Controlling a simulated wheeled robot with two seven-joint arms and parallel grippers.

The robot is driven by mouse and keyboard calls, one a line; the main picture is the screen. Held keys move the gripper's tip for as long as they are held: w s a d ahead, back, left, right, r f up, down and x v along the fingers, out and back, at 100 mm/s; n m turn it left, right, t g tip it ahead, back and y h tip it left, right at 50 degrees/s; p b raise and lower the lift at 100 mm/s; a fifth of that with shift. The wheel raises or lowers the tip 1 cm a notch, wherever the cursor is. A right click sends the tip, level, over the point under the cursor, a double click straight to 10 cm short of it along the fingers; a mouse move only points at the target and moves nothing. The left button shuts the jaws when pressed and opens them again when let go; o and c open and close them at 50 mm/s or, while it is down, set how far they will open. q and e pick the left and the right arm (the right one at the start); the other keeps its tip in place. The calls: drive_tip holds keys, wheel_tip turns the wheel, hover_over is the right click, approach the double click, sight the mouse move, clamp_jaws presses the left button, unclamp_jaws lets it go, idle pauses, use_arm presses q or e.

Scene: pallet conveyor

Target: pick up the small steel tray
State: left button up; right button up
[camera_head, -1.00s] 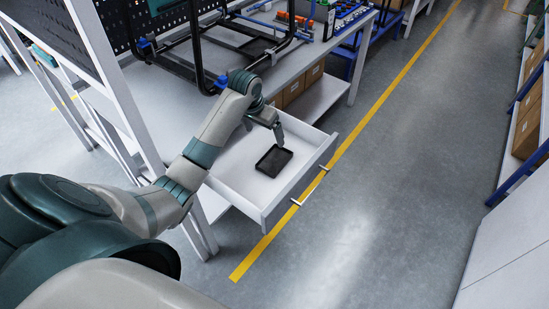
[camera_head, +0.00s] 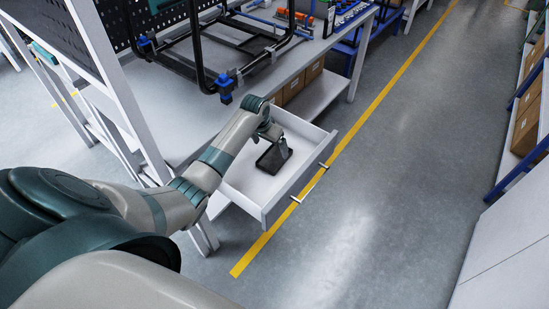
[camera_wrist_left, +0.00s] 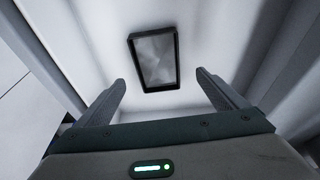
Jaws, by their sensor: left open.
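The small steel tray (camera_head: 266,162) lies flat in the open drawer and looks dark in the head view. In the left wrist view the tray (camera_wrist_left: 153,61) shows a dark rim and a grey, shiny inside. My left gripper (camera_head: 283,150) is over the tray in the head view and hides part of it. In the left wrist view its two fingers (camera_wrist_left: 160,80) are spread apart and empty, with the tray ahead, roughly between their lines. I cannot tell exactly how far the fingertips are from the tray. My right gripper is not in view.
The white drawer (camera_head: 262,205) stands pulled out under the workbench, with walls around the tray. A black frame (camera_head: 203,50) with blue clamps stands on the bench above. Cardboard boxes (camera_head: 314,70) sit on the shelf beside the drawer. The floor right of the yellow line is clear.

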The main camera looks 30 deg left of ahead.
sight(275, 158)
use_arm(q)
drive_tip(key=shift+x, duration=0.85)
drive_tip(key=shift+f, duration=0.1)
drive_tip(key=shift+d+p+x, duration=0.15)
drive_tip(key=shift+p+x, duration=0.1)
drive_tip(key=shift+x, duration=1)
drive_tip(key=shift+d+p+x, duration=0.1)
drive_tip(key=shift+p+x, duration=0.15)
drive_tip(key=shift+x, duration=1.05)
drive_tip(key=shift+c, duration=0.5)
drive_tip(key=c, duration=1.1)
drive_tip(key=shift+c, duration=0.2)
wheel_tip(275, 158, up, 10)
drive_tip(key=b, duration=0.1)
